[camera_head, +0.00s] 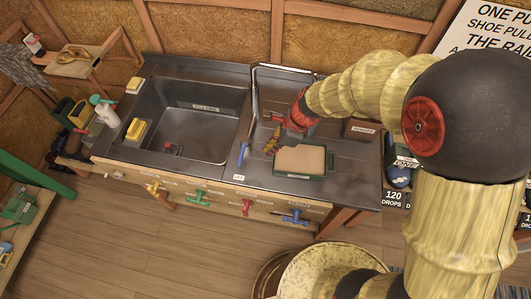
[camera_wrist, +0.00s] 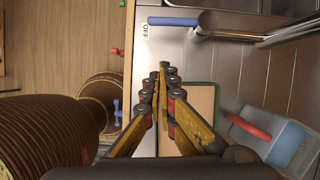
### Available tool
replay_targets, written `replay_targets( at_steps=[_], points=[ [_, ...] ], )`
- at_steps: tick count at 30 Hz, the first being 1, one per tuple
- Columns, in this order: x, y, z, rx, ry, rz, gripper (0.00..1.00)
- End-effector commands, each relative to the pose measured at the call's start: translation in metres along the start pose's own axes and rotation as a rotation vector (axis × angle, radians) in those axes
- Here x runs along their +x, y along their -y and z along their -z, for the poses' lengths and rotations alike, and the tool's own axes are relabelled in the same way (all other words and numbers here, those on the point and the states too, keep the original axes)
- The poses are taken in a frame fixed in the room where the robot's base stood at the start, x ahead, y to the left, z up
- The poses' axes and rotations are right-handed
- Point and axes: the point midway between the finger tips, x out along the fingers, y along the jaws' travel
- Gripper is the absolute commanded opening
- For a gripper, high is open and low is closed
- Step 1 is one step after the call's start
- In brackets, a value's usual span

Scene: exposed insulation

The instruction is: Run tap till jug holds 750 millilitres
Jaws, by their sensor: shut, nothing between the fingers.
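My gripper (camera_head: 269,149) is shut and empty, its yellow fingers pressed together above the metal counter, beside a green-rimmed tan tray. It also shows in the wrist view (camera_wrist: 162,75). The tap is a metal pipe (camera_head: 254,92) right of the sink; its thick post (camera_wrist: 220,22) is in the wrist view. A blue lever (camera_wrist: 175,21) lies at the post, beside a label reading OFF (camera_wrist: 145,31). A bluish see-through vessel (camera_wrist: 290,142) with a red bar-like part (camera_wrist: 248,126), perhaps the jug, stands at the lower right. Its contents and any volume marks cannot be read.
The green-rimmed tray (camera_head: 277,174) sits at the counter's front. The sink basin (camera_head: 190,135) is left, with a yellow sponge (camera_head: 137,130) on its edge. A brown box (camera_head: 361,129) stands right. Coloured handles (camera_head: 197,199) line the counter's front.

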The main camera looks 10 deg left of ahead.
Motion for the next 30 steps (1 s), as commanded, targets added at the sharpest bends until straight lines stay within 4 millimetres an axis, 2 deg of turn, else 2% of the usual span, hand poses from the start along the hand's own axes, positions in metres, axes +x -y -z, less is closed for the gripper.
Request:
replay_targets(
  at_steps=[3, 6, 8, 13, 17, 20, 27, 30],
  points=[
    [-0.010, 0.000, 0.000, 0.000, 0.000, 0.000, 0.00],
    [-0.011, 0.003, 0.008, 0.013, -0.001, 0.005, 0.00],
    [-0.009, 0.007, 0.021, 0.036, -0.001, 0.015, 0.00],
    [0.006, 0.018, 0.074, 0.188, 0.037, 0.046, 0.00],
    [0.015, 0.014, 0.094, 0.261, 0.134, 0.039, 0.00],
    [0.016, 0.010, 0.093, 0.260, 0.233, 0.036, 0.00],
    [0.005, 0.004, 0.057, 0.135, 0.387, 0.036, 0.00],
    [0.003, 0.003, 0.052, 0.087, 0.406, 0.040, 0.00]
  ],
)
